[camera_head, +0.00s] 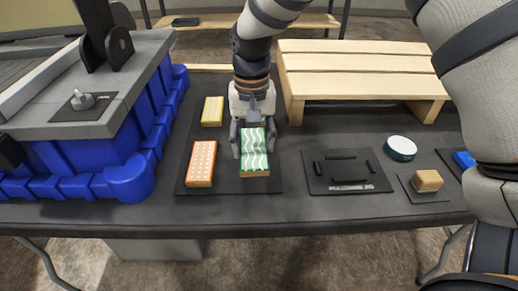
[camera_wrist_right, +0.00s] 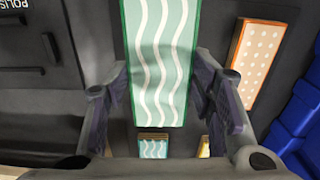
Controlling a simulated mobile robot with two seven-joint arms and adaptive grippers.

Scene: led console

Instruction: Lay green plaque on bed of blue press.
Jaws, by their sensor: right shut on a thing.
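The green plaque (camera_head: 255,160), with white wavy lines and a wooden edge, is at the front right of the dark mat. My right gripper (camera_head: 253,138) is shut on it from above, with a finger on each side. In the right wrist view the green plaque (camera_wrist_right: 160,60) shows between the fingers of the right gripper (camera_wrist_right: 165,100). I cannot tell whether it touches the mat. The blue press (camera_head: 150,130) stands at the left, with a grey top (camera_head: 130,70) and a black bracket. My left gripper is not in view.
An orange dotted plaque (camera_head: 201,163) and a yellow plaque (camera_head: 212,111) lie on the mat (camera_head: 225,180). A teal wavy plaque (camera_wrist_right: 153,147) shows in the wrist view. A wooden slatted stand (camera_head: 360,65), a black tray (camera_head: 345,172) and a round teal-sided piece (camera_head: 401,147) are at the right.

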